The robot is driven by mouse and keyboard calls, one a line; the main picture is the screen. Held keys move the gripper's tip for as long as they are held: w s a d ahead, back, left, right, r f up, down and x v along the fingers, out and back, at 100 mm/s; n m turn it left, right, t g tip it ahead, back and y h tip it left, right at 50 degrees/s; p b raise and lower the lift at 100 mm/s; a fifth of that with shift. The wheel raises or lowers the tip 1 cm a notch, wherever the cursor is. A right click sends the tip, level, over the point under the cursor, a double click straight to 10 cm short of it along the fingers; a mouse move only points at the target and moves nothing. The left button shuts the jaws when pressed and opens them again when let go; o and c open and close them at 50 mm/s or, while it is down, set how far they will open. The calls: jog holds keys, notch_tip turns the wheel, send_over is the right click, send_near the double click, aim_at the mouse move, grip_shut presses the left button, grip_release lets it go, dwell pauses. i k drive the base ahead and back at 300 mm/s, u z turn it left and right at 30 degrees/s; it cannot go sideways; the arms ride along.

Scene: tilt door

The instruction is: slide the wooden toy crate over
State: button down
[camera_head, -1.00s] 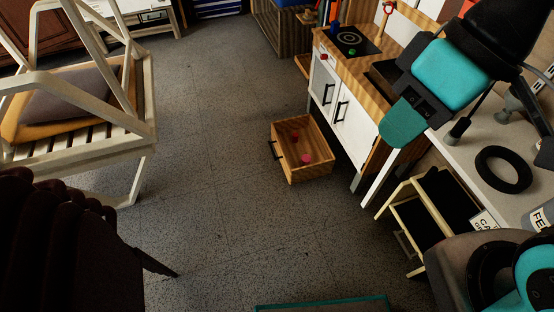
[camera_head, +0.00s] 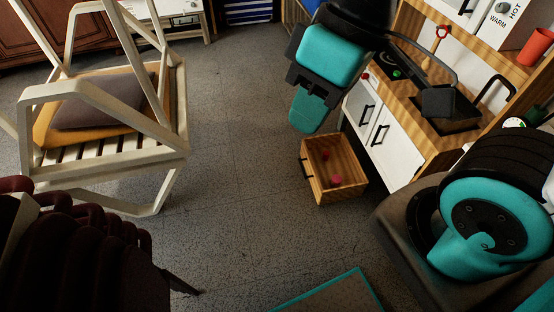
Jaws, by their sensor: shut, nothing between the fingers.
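The wooden toy crate (camera_head: 320,186) is a small open box on the grey floor, with a black handle on its left side and a few small red or pink things inside. It stands in front of the white doors of a toy kitchen. My gripper (camera_head: 306,118), teal and black, points downward and appears just above the crate's back left part in the picture. It is shut and empty. I cannot tell its exact height above the crate, but it looks apart from it.
The toy kitchen (camera_head: 395,140) stands close to the crate's right. A white folding chair (camera_head: 110,160) with a cushion is at left, and a dark ridged seat (camera_head: 75,250) at lower left. A teal-edged panel (camera_head: 335,292) lies at the bottom. The floor between is clear.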

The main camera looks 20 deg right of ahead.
aim_at(343, 161)
jog(key=u, duration=0.15)
jog(key=i, duration=0.7)
jog(key=z, duration=0.6)
jog(key=i, duration=0.85)
jog(key=z, duration=0.65)
